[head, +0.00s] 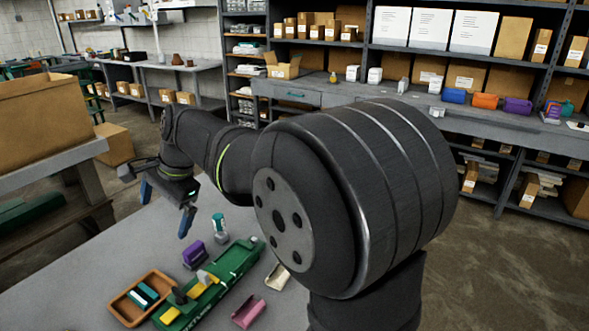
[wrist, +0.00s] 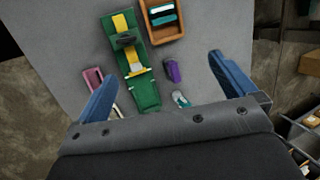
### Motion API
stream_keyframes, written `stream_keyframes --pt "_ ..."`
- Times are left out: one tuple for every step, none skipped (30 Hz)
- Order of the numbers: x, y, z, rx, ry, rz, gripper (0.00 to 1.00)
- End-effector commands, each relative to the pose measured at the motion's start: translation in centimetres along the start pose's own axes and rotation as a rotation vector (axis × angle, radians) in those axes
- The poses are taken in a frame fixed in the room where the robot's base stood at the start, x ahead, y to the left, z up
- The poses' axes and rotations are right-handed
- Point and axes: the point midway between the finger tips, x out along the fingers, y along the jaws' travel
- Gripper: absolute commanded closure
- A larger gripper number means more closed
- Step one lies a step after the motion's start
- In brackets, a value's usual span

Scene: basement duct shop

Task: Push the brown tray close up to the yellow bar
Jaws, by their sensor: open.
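The brown tray (head: 117,304) lies on the grey table at the near left in the head view, with teal and white pieces inside. It also shows at the top of the wrist view (wrist: 179,34). It sits beside a long green object (head: 236,262); I cannot tell whether they touch. Yellow pieces (head: 202,289) show on the green object, also in the wrist view (wrist: 133,58); no separate yellow bar is clear. My gripper (head: 167,207), with blue fingers, is open and empty above the table, beyond the tray. It also shows in the wrist view (wrist: 162,64).
A purple block (head: 194,254), a teal-topped item (head: 219,226), a pink piece (head: 248,312) and a cream piece (head: 277,277) lie around the green object. The grey table (head: 60,270) is clear left of the tray. My arm hides part of the table's right side.

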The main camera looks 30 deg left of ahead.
Motion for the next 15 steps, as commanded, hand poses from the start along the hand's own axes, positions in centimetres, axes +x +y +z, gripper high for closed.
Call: stream_keyframes --pt "0.01 0.00 0.00 0.000 0.000 0.000 0.00" --pt "0.02 0.00 0.00 0.000 0.000 0.000 0.02" --pt "0.02 -0.01 0.00 0.000 0.000 0.000 0.10" --pt "0.02 -0.01 0.00 0.000 0.000 0.000 0.16" --pt "0.02 -0.01 0.00 0.000 0.000 0.000 0.22" --pt "0.03 -0.01 0.00 0.000 0.000 0.000 0.29" --pt "0.03 -0.01 0.01 0.000 0.000 0.000 0.35" --pt "0.03 -0.01 0.00 0.000 0.000 0.000 0.41" --pt "0.03 -0.01 0.00 0.000 0.000 0.000 0.49" --pt "0.04 -0.01 0.01 0.000 0.000 0.000 0.55" --pt "0.04 -0.01 0.00 0.000 0.000 0.000 0.61" --pt "0.09 -0.03 -0.03 0.000 0.000 0.001 0.69" --pt "0.19 -0.08 -0.09 0.000 0.001 0.003 0.75" --pt "0.37 -0.17 -0.20 0.001 0.002 0.007 0.80" --pt "0.77 -0.35 -0.44 0.002 0.004 0.015 0.88"
